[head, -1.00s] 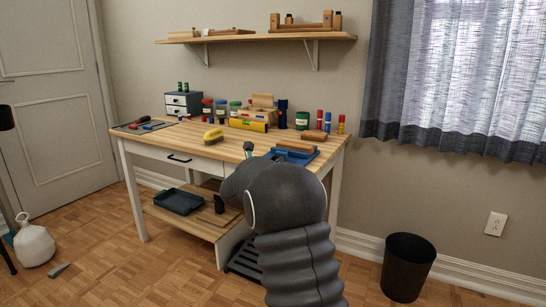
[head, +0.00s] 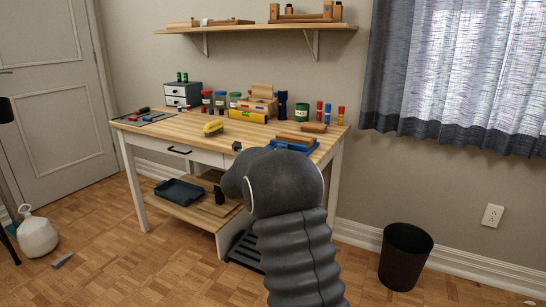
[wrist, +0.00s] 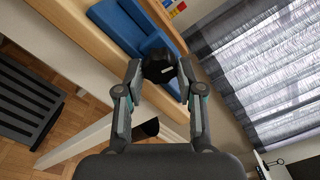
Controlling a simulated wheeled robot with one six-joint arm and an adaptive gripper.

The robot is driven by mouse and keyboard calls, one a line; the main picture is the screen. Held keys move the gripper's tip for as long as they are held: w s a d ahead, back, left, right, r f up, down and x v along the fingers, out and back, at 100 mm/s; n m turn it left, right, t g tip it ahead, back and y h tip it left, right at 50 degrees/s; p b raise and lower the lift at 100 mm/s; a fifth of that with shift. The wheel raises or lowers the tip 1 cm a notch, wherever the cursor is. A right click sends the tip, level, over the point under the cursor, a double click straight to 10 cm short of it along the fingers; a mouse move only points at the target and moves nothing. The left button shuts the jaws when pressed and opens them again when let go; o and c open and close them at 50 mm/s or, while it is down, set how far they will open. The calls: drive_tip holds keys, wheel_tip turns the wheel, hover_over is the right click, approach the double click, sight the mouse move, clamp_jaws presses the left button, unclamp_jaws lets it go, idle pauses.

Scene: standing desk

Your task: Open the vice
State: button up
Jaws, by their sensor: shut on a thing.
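The blue vice (head: 306,151) sits at the right front corner of the workbench, with a wooden block (head: 296,138) on it or in its jaws. My arm hides its front part in the head view. In the wrist view the blue vice body (wrist: 125,28) is at the top, and its black knob-like handle end (wrist: 158,68) lies between my fingertips. My gripper (wrist: 159,74) is shut on this black handle. In the head view most of my gripper is hidden behind my arm; only a small dark tip (head: 237,147) shows.
A black bin (head: 405,257) stands on the floor at right. A lower shelf holds a dark tray (head: 180,191).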

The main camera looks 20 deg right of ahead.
drive_tip(key=shift+s+d+f, duration=0.1)
drive_tip(key=shift+d+f, duration=0.05)
drive_tip(key=shift+f, duration=0.05)
drive_tip(key=o, duration=1.1)
drive_tip(key=shift+o, duration=0.2)
drive_tip(key=shift+r, duration=0.15)
drive_tip(key=v, duration=1.2)
